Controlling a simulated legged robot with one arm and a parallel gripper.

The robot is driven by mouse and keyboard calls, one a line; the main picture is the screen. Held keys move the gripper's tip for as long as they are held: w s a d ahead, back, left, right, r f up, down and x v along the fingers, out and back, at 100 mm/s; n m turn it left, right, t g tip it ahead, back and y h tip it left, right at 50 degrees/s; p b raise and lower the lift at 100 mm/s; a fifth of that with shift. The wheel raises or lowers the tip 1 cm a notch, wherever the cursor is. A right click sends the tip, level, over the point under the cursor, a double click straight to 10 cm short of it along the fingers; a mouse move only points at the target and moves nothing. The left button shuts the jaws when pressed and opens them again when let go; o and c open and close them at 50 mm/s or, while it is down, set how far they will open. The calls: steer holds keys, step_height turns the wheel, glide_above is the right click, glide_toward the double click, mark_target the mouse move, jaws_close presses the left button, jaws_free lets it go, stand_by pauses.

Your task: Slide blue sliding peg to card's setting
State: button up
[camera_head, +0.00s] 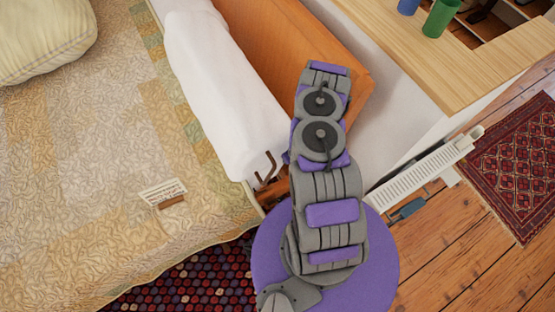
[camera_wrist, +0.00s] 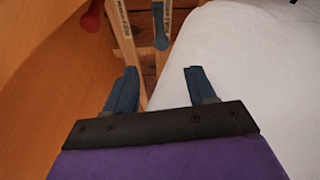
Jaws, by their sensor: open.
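The blue sliding peg (camera_wrist: 161,41), with a rounded end, shows in the wrist view at the top, by a pale wooden strip with small printing. My gripper (camera_wrist: 161,70) is open and empty. Its two fingers are apart, and the peg appears ahead of the gap between them. A red peg (camera_wrist: 91,20) is to the left by another printed strip (camera_wrist: 126,38). The printed markings are too small to read. A small card (camera_head: 162,191) stands in a wooden holder on the bed in the head view; its writing is unreadable. My gripper's fingers are not clear in the head view.
White bedding (camera_wrist: 252,65) lies close right of my gripper, and an orange wooden panel (camera_wrist: 45,70) is at left. In the head view, a wooden table (camera_head: 430,65) holds a green cup (camera_head: 440,18) and a blue cup (camera_head: 408,5). A white radiator (camera_head: 425,170) stands right of my arm.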

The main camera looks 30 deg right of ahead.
mark_target(278, 162)
steer(key=b+x, duration=0.4)
steer(key=x, duration=1.2)
steer(key=shift+s+f+b, duration=0.1)
steer(key=shift+s+b, duration=0.05)
steer(key=shift+b, duration=0.25)
steer(key=shift+c, duration=0.4)
jaws_close()
